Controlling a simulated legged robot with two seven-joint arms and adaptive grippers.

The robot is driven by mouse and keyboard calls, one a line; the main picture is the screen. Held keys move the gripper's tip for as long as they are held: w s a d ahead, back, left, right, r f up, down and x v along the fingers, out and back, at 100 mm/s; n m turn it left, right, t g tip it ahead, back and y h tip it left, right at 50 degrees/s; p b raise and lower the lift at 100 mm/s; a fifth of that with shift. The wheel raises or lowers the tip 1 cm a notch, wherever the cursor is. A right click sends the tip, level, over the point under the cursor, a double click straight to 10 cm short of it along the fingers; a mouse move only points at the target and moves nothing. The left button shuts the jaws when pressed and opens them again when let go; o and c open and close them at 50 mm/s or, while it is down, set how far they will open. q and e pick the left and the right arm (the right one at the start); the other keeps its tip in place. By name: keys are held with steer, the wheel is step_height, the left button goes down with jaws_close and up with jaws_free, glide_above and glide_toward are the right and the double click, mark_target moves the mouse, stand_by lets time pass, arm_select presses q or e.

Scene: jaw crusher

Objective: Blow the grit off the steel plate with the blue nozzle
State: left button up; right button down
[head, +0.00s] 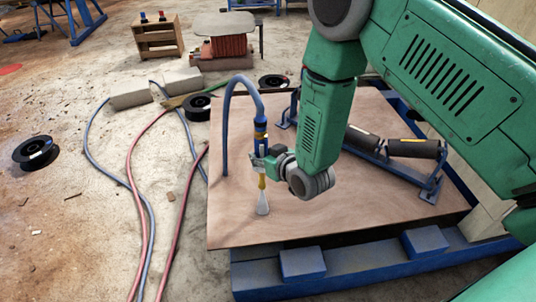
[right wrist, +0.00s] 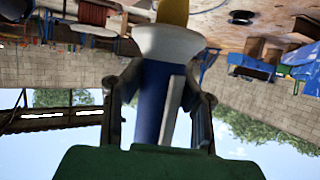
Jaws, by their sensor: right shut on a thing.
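The blue nozzle (head: 261,144) stands nearly upright above the brown plate (head: 240,228), with a blue hose arching from its top. My right gripper (head: 264,164) is shut around the nozzle. In the right wrist view the nozzle's blue body (right wrist: 153,100) lies between the two fingers (right wrist: 163,85), with a white collar and yellow part beyond. My left gripper is out of view.
A blue roller frame (head: 395,150) stands on the plate's right side. Blue base blocks (head: 303,263) line the front. Red and blue hoses (head: 135,165) cross the floor at left, near black spools (head: 36,152). Concrete blocks (head: 130,95) lie behind.

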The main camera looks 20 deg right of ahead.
steer(key=shift+w+a+b, duration=0.5)
steer(key=shift+w+a, duration=0.45)
steer(key=shift+a, duration=1.55)
steer(key=w+d+b, duration=0.2)
steer(key=w, duration=0.7)
steer(key=shift+d, duration=0.35)
steer(key=shift+w+r, duration=0.1)
